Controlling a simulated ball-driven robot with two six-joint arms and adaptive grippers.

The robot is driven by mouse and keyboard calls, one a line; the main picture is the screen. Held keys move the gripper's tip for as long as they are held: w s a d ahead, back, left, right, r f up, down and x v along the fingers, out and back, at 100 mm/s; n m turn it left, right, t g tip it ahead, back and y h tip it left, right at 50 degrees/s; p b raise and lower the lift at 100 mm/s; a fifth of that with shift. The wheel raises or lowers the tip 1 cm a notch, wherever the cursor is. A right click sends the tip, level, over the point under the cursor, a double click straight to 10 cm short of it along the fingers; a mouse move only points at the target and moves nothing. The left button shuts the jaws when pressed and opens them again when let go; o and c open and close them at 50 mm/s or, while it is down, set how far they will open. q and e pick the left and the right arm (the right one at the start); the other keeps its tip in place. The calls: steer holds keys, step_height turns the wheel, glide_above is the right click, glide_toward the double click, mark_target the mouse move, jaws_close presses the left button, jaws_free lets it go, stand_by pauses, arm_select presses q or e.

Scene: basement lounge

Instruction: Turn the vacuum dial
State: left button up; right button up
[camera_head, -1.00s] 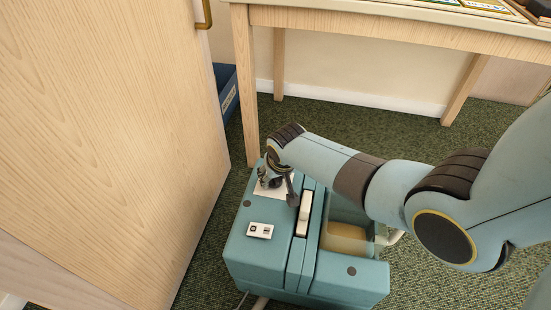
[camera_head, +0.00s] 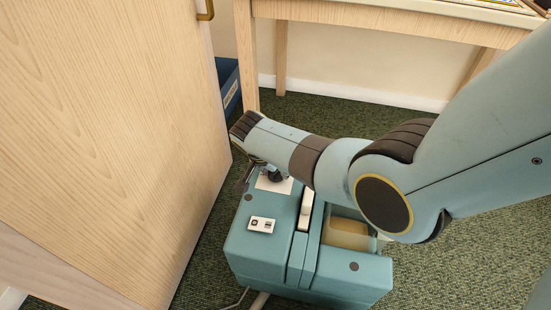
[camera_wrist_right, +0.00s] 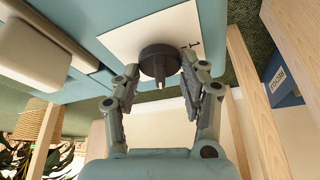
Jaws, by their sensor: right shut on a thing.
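The vacuum is a teal box-shaped unit (camera_head: 262,262) on the carpet. On its top at the far side is a white plate (camera_head: 285,186) with a dark round dial (camera_head: 276,176). My right gripper (camera_head: 262,170) reaches down to the dial, its wrist partly covering it. In the right wrist view the two fingers stand on either side of the dial (camera_wrist_right: 160,62), shut on it, with its pointed stub toward the palm. A small dark mark shows on the plate beside it. My left gripper is in neither view.
A wooden door (camera_head: 110,130) stands close on the left of the vacuum. A wooden table (camera_head: 370,25) is behind, with a blue box (camera_head: 229,85) near its left leg. A small white switch panel (camera_head: 261,225) is on the vacuum's top. Bare carpet lies to the right.

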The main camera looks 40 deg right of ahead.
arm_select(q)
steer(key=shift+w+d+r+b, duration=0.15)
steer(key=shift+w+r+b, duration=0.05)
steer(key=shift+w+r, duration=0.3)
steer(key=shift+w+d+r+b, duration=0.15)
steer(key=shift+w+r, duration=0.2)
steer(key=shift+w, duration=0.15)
arm_select(e)
steer(key=shift+f+m+g, duration=0.1)
steer(key=shift+m+g, duration=0.4)
steer(key=shift+m, duration=0.6)
steer(key=o, duration=1.1)
steer(key=shift+o, duration=0.2)
steer(key=v, duration=1.2)
steer(key=shift+a, duration=0.15)
